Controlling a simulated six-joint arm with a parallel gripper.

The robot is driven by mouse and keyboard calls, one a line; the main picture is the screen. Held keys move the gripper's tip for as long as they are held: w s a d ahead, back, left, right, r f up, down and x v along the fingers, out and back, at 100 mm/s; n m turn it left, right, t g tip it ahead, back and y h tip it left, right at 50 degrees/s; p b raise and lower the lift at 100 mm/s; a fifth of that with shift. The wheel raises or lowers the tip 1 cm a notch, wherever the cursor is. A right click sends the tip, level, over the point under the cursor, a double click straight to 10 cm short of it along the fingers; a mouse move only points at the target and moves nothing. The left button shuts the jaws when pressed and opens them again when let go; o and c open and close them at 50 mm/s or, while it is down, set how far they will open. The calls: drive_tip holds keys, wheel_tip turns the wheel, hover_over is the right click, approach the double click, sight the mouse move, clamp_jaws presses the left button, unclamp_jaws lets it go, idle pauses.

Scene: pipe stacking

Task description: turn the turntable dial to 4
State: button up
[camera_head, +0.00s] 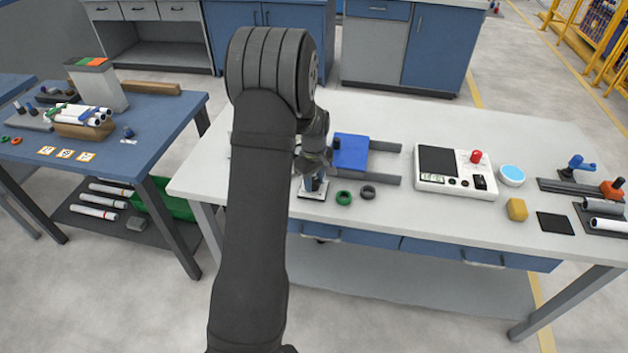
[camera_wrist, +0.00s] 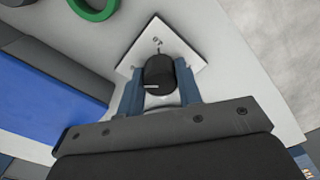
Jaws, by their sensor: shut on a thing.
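My gripper (camera_wrist: 161,95) is over the turntable dial and shut on its black knob (camera_wrist: 159,72), with one blue finger on each side. The knob has a short white pointer line on it. It stands on a square white plate (camera_wrist: 186,55) with a small dark mark near the far corner; the mark is too small to read for sure. The plate also shows in the head view (camera_head: 313,194) near the table's front edge, where my gripper and arm hide most of the knob. The number the pointer faces cannot be told.
A green ring (camera_head: 344,198) and a dark ring (camera_head: 368,192) lie right of the dial. A blue block (camera_head: 350,152) on grey rails stands behind them. A white control box (camera_head: 451,181) with a red knob is farther right. A side table (camera_head: 150,110) with pipes is at left.

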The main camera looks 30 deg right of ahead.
drive_tip(key=shift+m, duration=0.3)
drive_tip(key=m, duration=0.3)
drive_tip(key=shift+m, duration=0.4)
drive_tip(key=m, duration=0.4)
drive_tip(key=shift+m, duration=0.3)
drive_tip(key=m, duration=0.4)
drive_tip(key=shift+a, duration=0.1)
drive_tip(key=m, duration=0.4)
drive_tip(key=shift+w+m, duration=0.1)
drive_tip(key=shift+m, duration=0.2)
drive_tip(key=o, duration=1)
